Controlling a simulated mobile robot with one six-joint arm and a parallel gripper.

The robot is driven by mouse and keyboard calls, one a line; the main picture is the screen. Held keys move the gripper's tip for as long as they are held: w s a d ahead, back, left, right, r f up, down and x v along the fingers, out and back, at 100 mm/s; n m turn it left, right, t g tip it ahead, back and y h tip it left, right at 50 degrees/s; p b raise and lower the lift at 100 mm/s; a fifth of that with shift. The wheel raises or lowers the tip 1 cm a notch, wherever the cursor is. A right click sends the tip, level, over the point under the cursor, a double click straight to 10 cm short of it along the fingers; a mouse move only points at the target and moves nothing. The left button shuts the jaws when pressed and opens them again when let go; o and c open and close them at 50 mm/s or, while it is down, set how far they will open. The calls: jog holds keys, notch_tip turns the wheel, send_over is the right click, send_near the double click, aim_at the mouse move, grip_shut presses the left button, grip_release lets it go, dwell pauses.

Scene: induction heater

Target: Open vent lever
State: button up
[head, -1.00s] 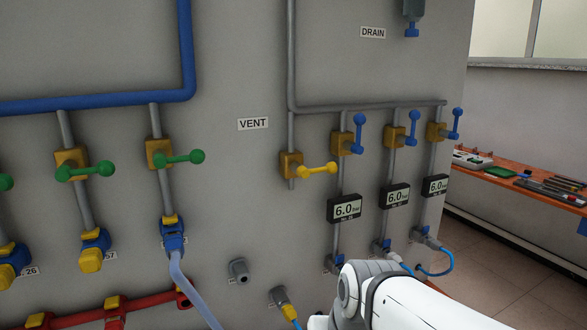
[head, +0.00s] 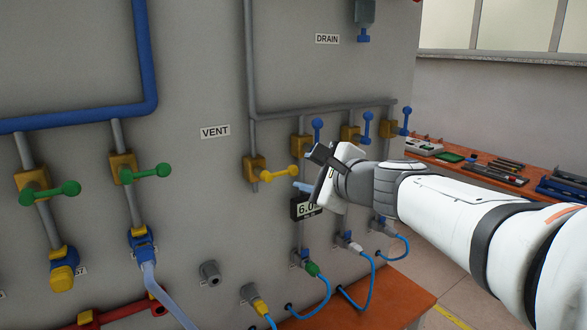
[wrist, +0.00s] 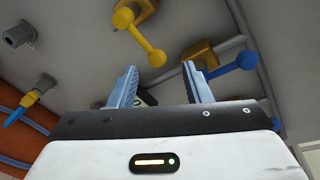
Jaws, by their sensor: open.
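The yellow vent lever (head: 275,172) sticks out to the right, nearly level, from its brass valve body (head: 254,168), below and right of the VENT label (head: 215,131). My gripper (head: 308,172) is open and empty, just right of the lever's ball end. In the wrist view, the yellow lever (wrist: 141,40) slants down from its valve, and its ball end lies ahead of the gap between my two fingers (wrist: 161,85). No contact with the lever shows. The panel behind my gripper is partly hidden in the head view.
Blue-handled valves (head: 366,128) stand close right of my gripper; one blue lever (wrist: 230,66) is near the right finger in the wrist view. A pressure display (head: 304,208) is partly covered by my gripper. Green levers (head: 145,173) are further left. An orange bench (head: 475,170) stands right.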

aim_at(296, 171)
jog(key=x, duration=0.7)
jog(key=shift+a+f, duration=0.1)
jog(key=shift+a, duration=0.2)
jog(key=shift+c, duration=0.4)
grip_shut()
jog(key=shift+d, duration=0.1)
